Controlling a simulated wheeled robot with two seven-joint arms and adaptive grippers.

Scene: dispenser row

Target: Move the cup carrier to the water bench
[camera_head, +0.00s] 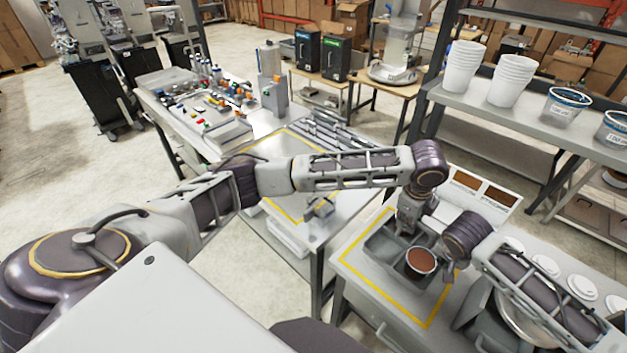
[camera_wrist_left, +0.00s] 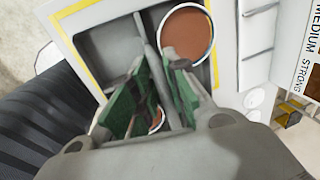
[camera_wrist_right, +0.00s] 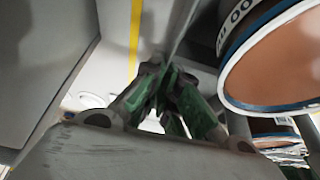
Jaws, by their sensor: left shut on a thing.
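The cup carrier (camera_head: 375,252) is a grey tray with compartments, standing within a yellow outline on the near right bench. A cup with brown contents (camera_head: 421,262) sits in its right part; the cup also shows in the left wrist view (camera_wrist_left: 187,35). My left gripper (camera_head: 405,226) reaches down over the carrier and is shut on its divider, which shows between the fingers (camera_wrist_left: 160,95). My right gripper (camera_head: 449,275) is low at the carrier's right side, beside the cup. In the right wrist view its fingers (camera_wrist_right: 165,85) are close together near a thin grey edge; their grip is unclear.
A neighbouring bench (camera_head: 283,205) with another yellow outline stands left across a gap, bearing a small grey object (camera_head: 320,209). White lids (camera_head: 545,265) lie right of the carrier. A tilted sample board (camera_head: 482,187) stands behind it. Shelves with stacked cups (camera_head: 463,68) are at back right.

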